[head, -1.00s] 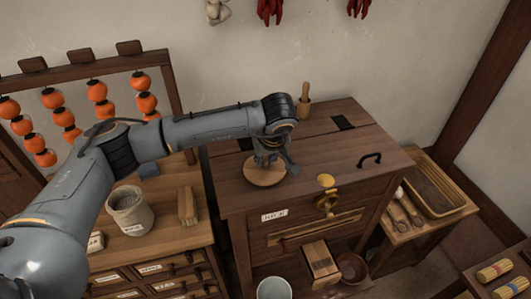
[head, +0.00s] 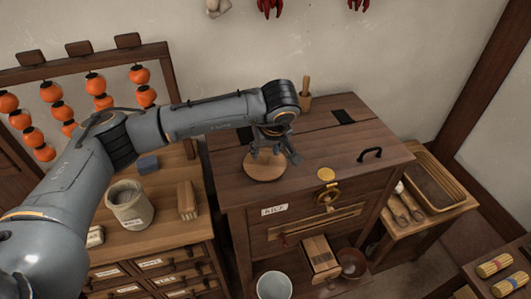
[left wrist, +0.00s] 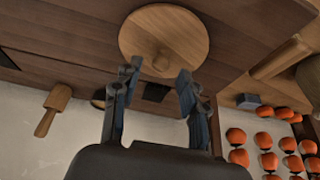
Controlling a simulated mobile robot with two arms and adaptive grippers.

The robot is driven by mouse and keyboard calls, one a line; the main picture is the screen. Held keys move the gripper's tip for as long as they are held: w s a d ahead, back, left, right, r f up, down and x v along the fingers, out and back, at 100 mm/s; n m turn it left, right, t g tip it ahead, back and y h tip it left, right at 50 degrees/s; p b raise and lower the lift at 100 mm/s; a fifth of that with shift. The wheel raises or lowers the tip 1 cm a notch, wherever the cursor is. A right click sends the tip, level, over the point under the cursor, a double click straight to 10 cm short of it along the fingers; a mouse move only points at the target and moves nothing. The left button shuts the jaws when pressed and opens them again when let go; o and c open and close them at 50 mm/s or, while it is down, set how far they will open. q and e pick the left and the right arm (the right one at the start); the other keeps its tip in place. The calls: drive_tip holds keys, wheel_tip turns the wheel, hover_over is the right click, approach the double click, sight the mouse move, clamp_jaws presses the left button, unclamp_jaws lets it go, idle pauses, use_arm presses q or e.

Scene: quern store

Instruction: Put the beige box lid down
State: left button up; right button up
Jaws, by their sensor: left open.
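The beige box lid (head: 262,172), a round light-wood disc, lies flat on top of the dark wooden chest (head: 320,155), near its left front edge. My right gripper is not in view.
The chest top's middle is clear.

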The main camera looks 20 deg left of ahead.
use_arm(q)
drive_tip(key=b+v, duration=0.3)
drive_tip(key=v, duration=0.7)
drive_tip(key=shift+r, duration=0.2)
drive_tip(key=shift+s, duration=0.2)
